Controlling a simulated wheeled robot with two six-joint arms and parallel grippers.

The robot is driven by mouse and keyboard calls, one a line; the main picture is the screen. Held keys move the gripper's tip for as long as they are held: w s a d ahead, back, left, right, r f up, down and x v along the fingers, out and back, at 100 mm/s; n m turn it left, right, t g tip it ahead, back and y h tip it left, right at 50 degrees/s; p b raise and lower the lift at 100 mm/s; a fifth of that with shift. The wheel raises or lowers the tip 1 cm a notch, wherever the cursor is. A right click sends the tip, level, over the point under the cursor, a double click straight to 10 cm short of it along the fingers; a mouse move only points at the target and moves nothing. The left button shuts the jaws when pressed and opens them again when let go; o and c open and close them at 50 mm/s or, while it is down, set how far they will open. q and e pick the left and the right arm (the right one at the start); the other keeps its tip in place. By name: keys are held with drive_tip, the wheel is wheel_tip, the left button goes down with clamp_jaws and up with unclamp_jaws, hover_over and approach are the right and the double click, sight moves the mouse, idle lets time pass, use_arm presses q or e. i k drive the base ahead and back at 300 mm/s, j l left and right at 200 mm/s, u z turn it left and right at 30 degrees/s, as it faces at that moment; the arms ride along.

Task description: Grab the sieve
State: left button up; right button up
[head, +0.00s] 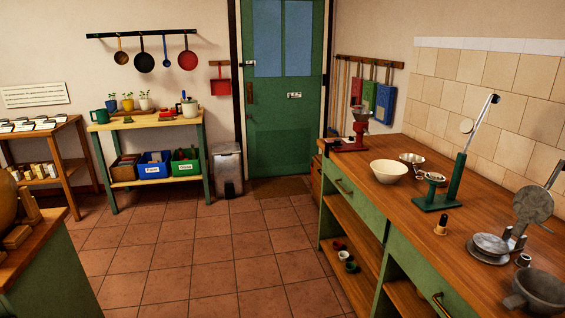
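No object is clearly recognisable as the sieve at this distance. A small shallow metal vessel (412,158), possibly a strainer, sits on the wooden counter (385,205) at the right, just behind a cream bowl (389,171). A similar small metal cup (433,177) is at the green lever stand (437,201). Whether either has mesh is too small to tell. Neither of my grippers shows in the head view.
A grey press (491,245) and a dark grey handled vessel (537,291) occupy the near counter. A red grinder (354,137) stands at its far end. A shelf table (150,121) stands by the back wall. The tiled floor (205,255) between is clear.

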sight(414, 169)
drive_tip(key=i+j+z, duration=0.15)
drive_tip(key=i, duration=0.3)
drive_tip(key=i+j+z, duration=0.1)
drive_tip(key=i, duration=0.4)
drive_tip(key=i+j+z, duration=0.15)
drive_tip(key=i, duration=0.3)
drive_tip(key=j, duration=0.1)
